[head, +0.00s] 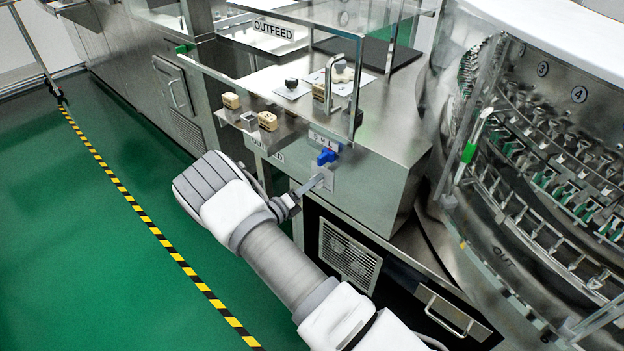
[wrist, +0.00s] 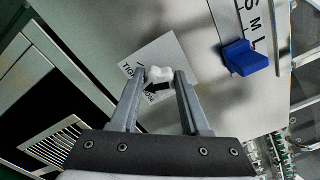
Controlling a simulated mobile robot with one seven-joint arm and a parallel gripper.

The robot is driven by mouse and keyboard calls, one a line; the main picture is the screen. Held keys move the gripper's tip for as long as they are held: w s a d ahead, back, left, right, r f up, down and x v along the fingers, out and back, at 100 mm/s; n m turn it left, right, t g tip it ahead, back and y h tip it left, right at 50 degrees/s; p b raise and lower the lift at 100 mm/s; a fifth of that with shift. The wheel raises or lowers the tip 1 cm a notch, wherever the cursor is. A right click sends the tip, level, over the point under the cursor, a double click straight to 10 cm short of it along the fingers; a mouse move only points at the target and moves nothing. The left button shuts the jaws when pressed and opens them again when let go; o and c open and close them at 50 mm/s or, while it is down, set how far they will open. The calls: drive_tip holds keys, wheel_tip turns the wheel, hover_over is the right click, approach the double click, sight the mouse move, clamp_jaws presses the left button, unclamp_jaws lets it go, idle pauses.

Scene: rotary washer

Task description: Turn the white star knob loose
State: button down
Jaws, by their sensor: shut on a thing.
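The white star knob (wrist: 158,73) shows in the wrist view between the tips of my gripper's two fingers. It sits in front of a white label (wrist: 165,60) with a black arrow and partly hidden lettering about tight and loose. My gripper (wrist: 160,80) is shut on the knob, one finger on each side. In the head view my gripper (head: 312,184) reaches the front face of the steel cabinet, below a blue knob. The knob itself is too small or hidden to make out there.
The blue knob (head: 327,156) on an S M L scale is close above my gripper; it also shows in the wrist view (wrist: 245,58). A glass guard (head: 270,95) stands above. A vent (head: 348,252) is below. The washer drum (head: 540,170) is at right. Green floor at left is clear.

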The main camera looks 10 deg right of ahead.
drive_tip(key=n+p, duration=0.1)
drive_tip(key=n, duration=0.3)
drive_tip(key=n+p, duration=0.1)
drive_tip(key=n, duration=0.9)
drive_tip(key=shift+f+p, duration=0.35)
drive_tip(key=shift+p, duration=0.05)
drive_tip(key=shift+c, duration=1.9)
unclamp_jaws()
drive_tip(key=shift+a, duration=0.1)
drive_tip(key=p+v, duration=0.1)
drive_tip(key=v, duration=1.6)
drive_tip(key=shift+s+p, duration=0.15)
drive_tip(key=shift+p, duration=0.15)
drive_tip(key=shift+r, duration=0.2)
